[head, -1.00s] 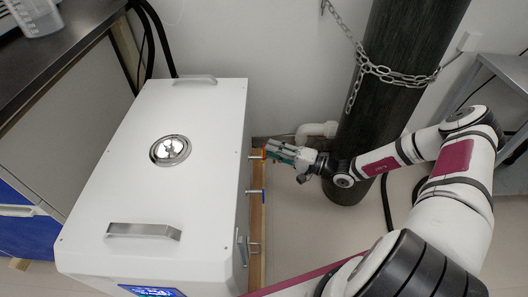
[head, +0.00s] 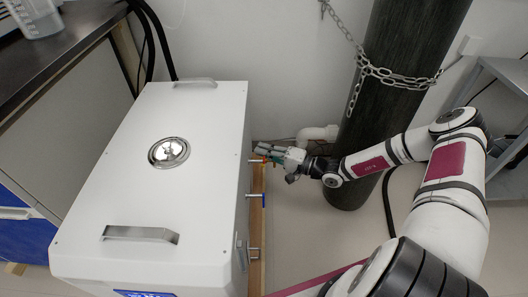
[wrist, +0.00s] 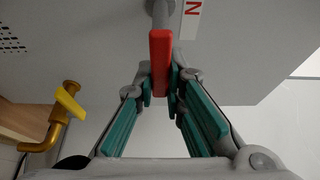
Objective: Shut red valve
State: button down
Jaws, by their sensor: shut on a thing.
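The red valve's handle (wrist: 160,62) hangs from a grey stem at the top middle of the wrist view. My gripper (wrist: 161,88) has its teal-padded fingers closed around the lower part of this handle. In the head view, my gripper (head: 266,153) is at the right side of the white distiller (head: 205,115), near its far end. The red valve (head: 258,161) shows there only as a small stem and tip, partly hidden by the fingers.
A blue-handled valve (head: 263,199) sticks out nearer along the same side. A yellow valve (wrist: 68,104) is at left in the wrist view. A dark chained cylinder (head: 385,105) stands behind my arm. Bare floor lies right of the distiller.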

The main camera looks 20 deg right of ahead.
jog(key=shift+m+p, duration=0.3)
jog(key=shift+p, duration=0.15)
jog(key=shift+f+m+p, duration=0.1)
jog(key=shift+m+p, duration=0.3)
jog(key=shift+p, duration=0.35)
jog(key=m+p, duration=0.1)
jog(key=m+g+h+p, duration=0.1)
jog(key=p, duration=0.1)
jog(key=shift+s+f, duration=0.1)
jog(key=shift+f, duration=0.3)
jog(key=m+g+p, duration=0.1)
jog(key=f+m+g+p, duration=0.1)
jog(key=m+p, duration=0.1)
jog(key=shift+s+a+f+m+h, duration=0.1)
jog(key=shift+s+f+m+h, duration=0.2)
jog(key=shift+s, duration=0.1)
jog(key=shift+s+a+f+m+g, duration=0.2)
jog(key=shift+s+m+g, duration=0.3)
jog(key=shift+m+g, duration=0.45)
jog(key=shift+s+a+f+m+g, duration=0.1)
jog(key=shift+s+f+m+g, duration=0.35)
jog(key=shift+m, duration=0.8)
jog(key=shift+s+a+f+m+g, duration=0.15)
jog(key=shift+s+m+g, duration=0.35)
jog(key=shift+m+g, duration=0.45)
jog(key=c, duration=1.6)
grip_release()
jog(key=shift+c, duration=0.2)
